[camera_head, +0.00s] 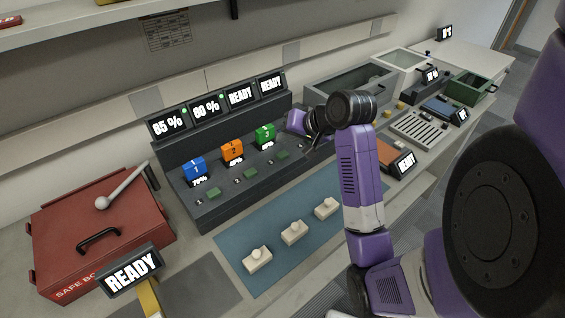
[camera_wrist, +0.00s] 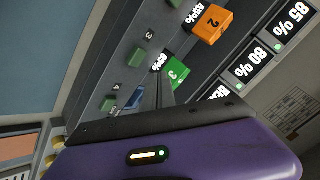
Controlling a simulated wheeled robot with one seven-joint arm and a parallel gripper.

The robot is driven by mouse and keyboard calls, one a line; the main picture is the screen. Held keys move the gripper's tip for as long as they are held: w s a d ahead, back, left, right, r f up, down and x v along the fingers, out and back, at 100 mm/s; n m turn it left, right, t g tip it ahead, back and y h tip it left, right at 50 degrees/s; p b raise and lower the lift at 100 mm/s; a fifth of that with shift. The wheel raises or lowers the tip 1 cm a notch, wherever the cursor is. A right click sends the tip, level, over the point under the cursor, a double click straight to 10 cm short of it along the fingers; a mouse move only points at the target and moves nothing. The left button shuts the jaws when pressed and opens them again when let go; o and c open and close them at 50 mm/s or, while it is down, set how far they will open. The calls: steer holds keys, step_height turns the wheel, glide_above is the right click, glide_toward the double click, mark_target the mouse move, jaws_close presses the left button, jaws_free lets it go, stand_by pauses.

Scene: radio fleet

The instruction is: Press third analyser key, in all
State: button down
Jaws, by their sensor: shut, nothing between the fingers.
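A dark multi-bay unit (camera_head: 216,212) carries a row of displays reading 85 %, 80 %, READY and READY. Blue block 1 (camera_head: 194,168), orange block 2 (camera_head: 231,150) and green block 3 (camera_head: 265,135) sit in its bays. Small green keys (camera_head: 213,193) line its front ledge; two show in the wrist view, near labels 3 (camera_wrist: 137,57) and 4 (camera_wrist: 107,103). No label names the analyser. My gripper (camera_wrist: 161,88) is shut and empty over the unit's right end, beside green block 3 in the wrist view. Contact with the unit cannot be told. My arm hides part of that end in the head view.
A blue mat (camera_head: 228,254) holds three cream blocks with round knobs (camera_head: 294,232). A red safe box (camera_head: 62,225) stands left, near a yellow-stemmed READY display (camera_head: 131,271). An orange-topped READY device (camera_head: 396,160), a slotted tray (camera_head: 424,129) and bins (camera_head: 466,89) lie right.

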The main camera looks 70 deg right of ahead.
mark_target(285, 155)
steer(key=shift+f+b, duration=0.3)
steer(key=shift+f, duration=0.95)
steer(key=shift+f, duration=0.1)
stand_by(1.0)
steer(key=shift+f, duration=0.3)
steer(key=shift+f, duration=0.5)
stand_by(0.9)
steer(key=shift+r, duration=0.15)
steer(key=shift+r+p, duration=0.8)
steer(key=shift+p, duration=0.35)
step_height(285, 155, up, 5)
steer(key=p, duration=0.5)
steer(key=shift+p, duration=0.35)
